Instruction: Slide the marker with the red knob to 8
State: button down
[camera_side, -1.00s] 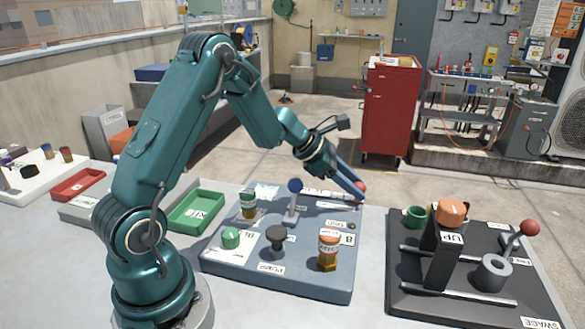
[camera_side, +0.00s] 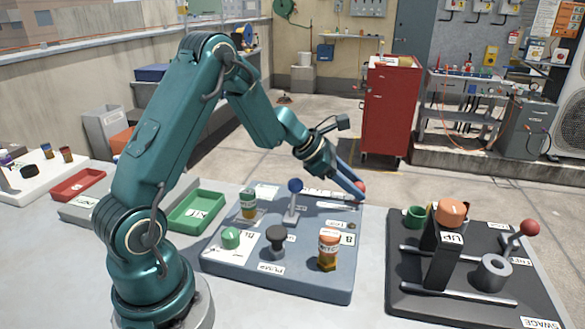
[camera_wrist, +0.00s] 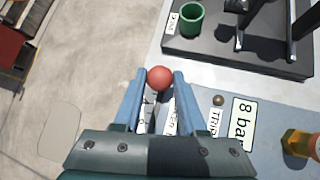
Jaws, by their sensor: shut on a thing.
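The red knob (camera_side: 360,187) of the marker is at the far right corner of the grey-blue panel (camera_side: 225,262). My gripper (camera_side: 358,191) is shut on it, with a blue finger on each side. In the wrist view the red knob (camera_wrist: 160,77) sits between the two fingertips (camera_wrist: 160,80). A white scale strip (camera_wrist: 150,108) with printed figures runs below the knob, between the fingers. Its figures are partly hidden and too small to read surely, so I cannot tell the marker's exact value.
An "8 bar" label (camera_wrist: 241,123) lies near a TRIP label. A dark swage board (camera_side: 400,295) stands to the right.

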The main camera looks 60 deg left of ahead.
jog(key=shift+s+a, duration=1)
jog(key=shift+s, duration=0.05)
jog(key=shift+c, duration=2.4)
grip_release()
jog(key=shift+v, duration=2.6)
